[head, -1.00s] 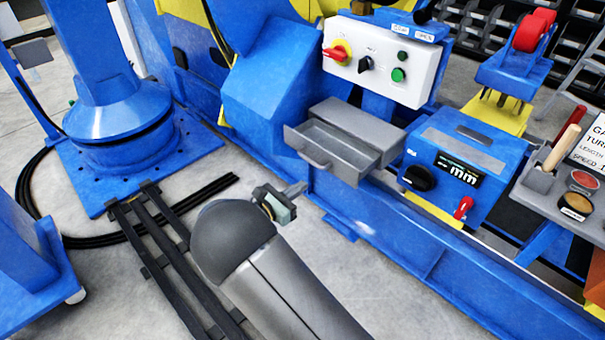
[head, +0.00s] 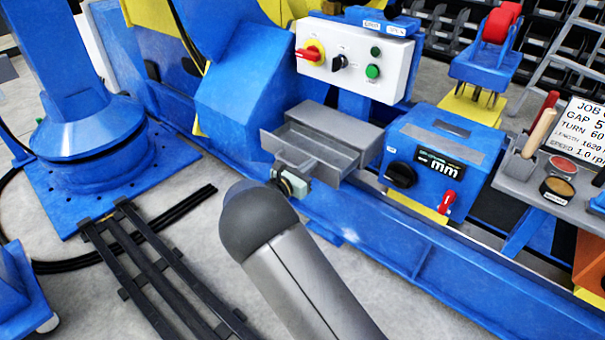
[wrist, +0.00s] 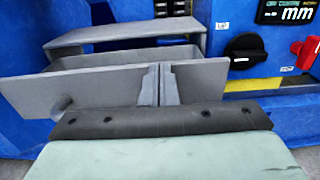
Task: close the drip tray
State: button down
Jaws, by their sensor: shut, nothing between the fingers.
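The drip tray (head: 338,153) is a grey open drawer pulled out from its grey housing (head: 345,122) on the blue machine frame. In the wrist view, the tray's front panel (wrist: 105,88) spans the left and middle, with a small round knob (wrist: 60,104) low on its left. My gripper (head: 308,164) is at the tray's front; its fingers (wrist: 158,84) are together and empty, pointing at the right half of the panel. Whether the fingertips touch the panel I cannot tell. The housing (wrist: 130,30) shows behind the tray.
A white control box (head: 355,60) with a red knob hangs above the tray. A blue unit (head: 440,150) with a black knob (head: 401,175) and red switch stands to the right. Open floor lies in front of the blue base beam (head: 400,240).

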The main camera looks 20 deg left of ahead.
aim_at(341, 140)
dwell(0.3)
jog(key=x, duration=1.1)
jog(key=shift+w+d, duration=0.2)
jog(key=shift+w, duration=0.15)
jog(key=shift+w+r, duration=0.2)
jog(key=shift+r, duration=0.05)
